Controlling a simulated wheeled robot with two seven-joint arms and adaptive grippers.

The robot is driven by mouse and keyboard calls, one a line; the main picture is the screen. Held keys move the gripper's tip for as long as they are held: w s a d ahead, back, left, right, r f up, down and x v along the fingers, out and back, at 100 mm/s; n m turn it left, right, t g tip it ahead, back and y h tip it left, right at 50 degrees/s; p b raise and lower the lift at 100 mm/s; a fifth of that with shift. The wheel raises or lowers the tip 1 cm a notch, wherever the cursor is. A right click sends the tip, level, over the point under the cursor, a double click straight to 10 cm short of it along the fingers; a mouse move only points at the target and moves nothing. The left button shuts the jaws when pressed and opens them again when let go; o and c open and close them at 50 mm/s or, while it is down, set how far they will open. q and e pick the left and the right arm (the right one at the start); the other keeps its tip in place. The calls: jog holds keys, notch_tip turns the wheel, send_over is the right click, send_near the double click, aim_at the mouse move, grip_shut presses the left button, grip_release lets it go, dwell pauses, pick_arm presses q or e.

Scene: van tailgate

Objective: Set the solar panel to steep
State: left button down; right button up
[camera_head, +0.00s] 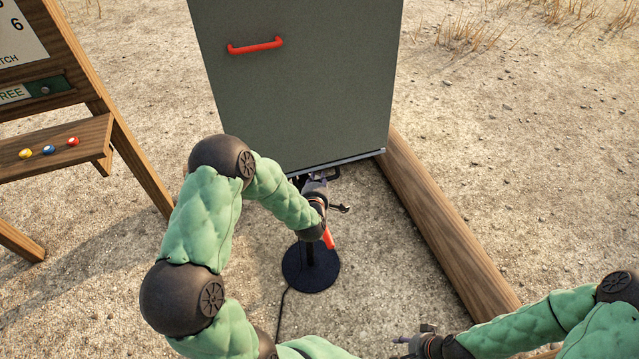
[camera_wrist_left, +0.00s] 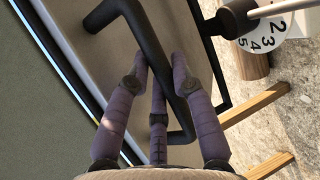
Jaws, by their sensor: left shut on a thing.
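The solar panel (camera_head: 305,90) is a large grey-green board with a red handle (camera_head: 255,45) on its near face. It stands tilted above a round black base (camera_head: 311,268). My left gripper (camera_head: 318,184) is just below the panel's lower edge. In the left wrist view its fingers (camera_wrist_left: 158,78) are shut around a black bar handle (camera_wrist_left: 137,32) behind the panel edge. A white dial with numbers (camera_wrist_left: 268,32) shows at the upper right there; its full scale is cut off. My right gripper (camera_head: 418,338) is at the bottom, away from the panel, its fingers too small to read.
A wooden beam (camera_head: 440,215) lies on the sandy ground right of the panel. A wooden board stand with a shelf (camera_head: 50,150) holding several coloured knobs is at the left. A dark cable (camera_head: 281,312) runs from the base. An orange-red piece (camera_head: 328,239) hangs near the base.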

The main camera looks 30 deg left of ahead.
pick_arm(q)
jog(key=w+a+r+g+p, duration=0.1)
jog(key=r+p, duration=0.1)
jog(key=r, duration=0.1)
jog(key=w+a+r+g+h+p, duration=0.1)
jog(key=a+r+p, duration=0.1)
jog(key=p, duration=0.1)
jog(key=w+a+r+n+h+p, duration=0.1)
jog(key=r+p, duration=0.1)
jog(key=r, duration=0.1)
jog(key=shift+w+a+r+g+p, duration=0.25)
jog(key=shift+w+r+g+p, duration=0.1)
jog(key=shift+w+g, duration=0.05)
jog(key=w+a+r+g+h+p, duration=0.1)
jog(key=w+a+r+p, duration=0.4)
jog(key=a+p, duration=0.1)
jog(key=shift+w+a, duration=0.3)
jog(key=shift+a+r, duration=0.1)
jog(key=c, duration=1.2)
grip_release()
jog(key=shift+o, duration=0.8)
jog(key=shift+w+a, duration=0.1)
